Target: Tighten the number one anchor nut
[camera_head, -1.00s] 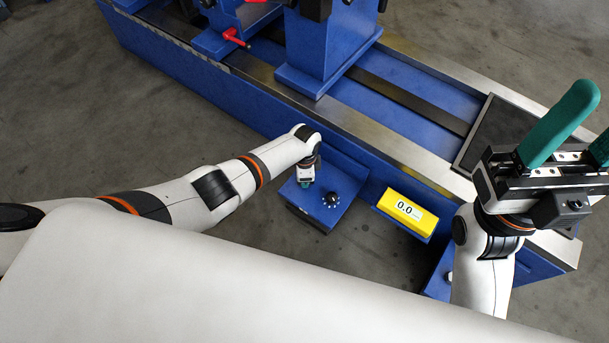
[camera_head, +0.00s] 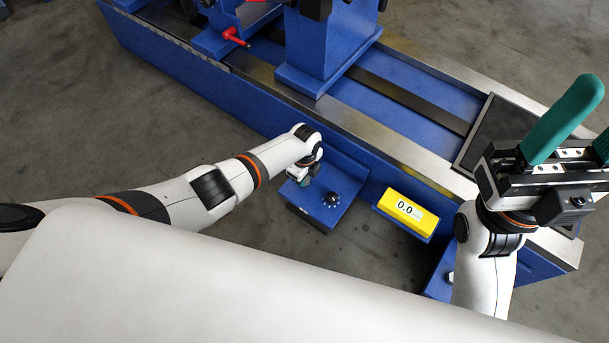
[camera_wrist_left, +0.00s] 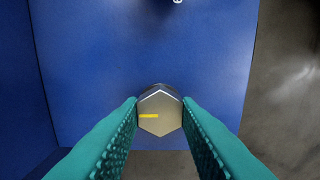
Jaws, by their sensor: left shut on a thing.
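The anchor nut (camera_wrist_left: 160,112) is a grey hexagonal head with a yellow mark pointing left, seen end-on in the left wrist view. It sits over a blue foot plate (camera_wrist_left: 90,85). My left gripper (camera_head: 302,180) points down at the left part of this blue foot (camera_head: 325,212). Its two green fingers (camera_wrist_left: 160,118) are shut on the nut from left and right. In the head view the nut is hidden under the gripper. My right gripper (camera_head: 585,132) is raised at the right, its green fingers apart and nothing seen between them.
A black knob (camera_head: 332,200) stands on the foot just right of my left gripper. A yellow display (camera_head: 407,213) reading 0.0 is farther right. The long blue machine bed (camera_head: 240,107) runs behind, with a red-handled lever (camera_head: 235,38). Grey floor lies in front.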

